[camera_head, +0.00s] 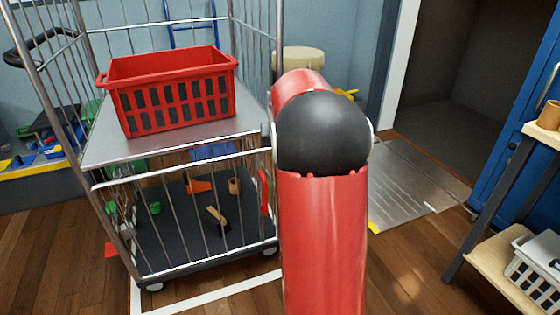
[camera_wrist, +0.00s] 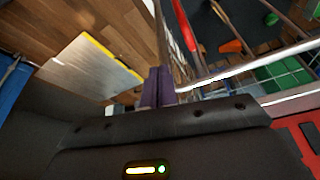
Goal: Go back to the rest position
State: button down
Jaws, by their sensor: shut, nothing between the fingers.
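My gripper (camera_wrist: 158,84) shows in the wrist view as two purple fingers pressed together with nothing between them. It is close to a pale metal rail of the wire cage trolley (camera_wrist: 240,72); I cannot tell whether it touches. In the head view my red arm with its black joint stands in front of the right side of the trolley (camera_head: 180,147), and my gripper is hidden behind it. A red strap-like piece (camera_head: 263,192) hangs at the trolley's right front edge.
A red crate (camera_head: 170,90) sits on the trolley's grey shelf. Loose items, including an orange piece (camera_head: 197,186), lie on its lower deck. A metal plate (camera_head: 405,182) lies before a dark doorway. A wooden shelf rack (camera_head: 500,262) with a white basket (camera_head: 535,265) stands at right.

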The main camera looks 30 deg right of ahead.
jog(key=shift+v, duration=1.9)
jog(key=s+a+r+n+t+y, duration=0.1)
jog(key=s+a+r+n, duration=0.1)
jog(key=s+a, duration=0.7)
jog(key=s+a+r+n+t, duration=0.1)
jog(key=s+a+r+n, duration=0.1)
jog(key=s+a, duration=0.75)
jog(key=s+a+f+n+y, duration=0.1)
jog(key=s+a+f, duration=0.3)
jog(key=s+a, duration=0.2)
jog(key=shift+s+a+f+n, duration=0.25)
jog(key=shift+s+a+n, duration=0.15)
jog(key=shift+s, duration=0.4)
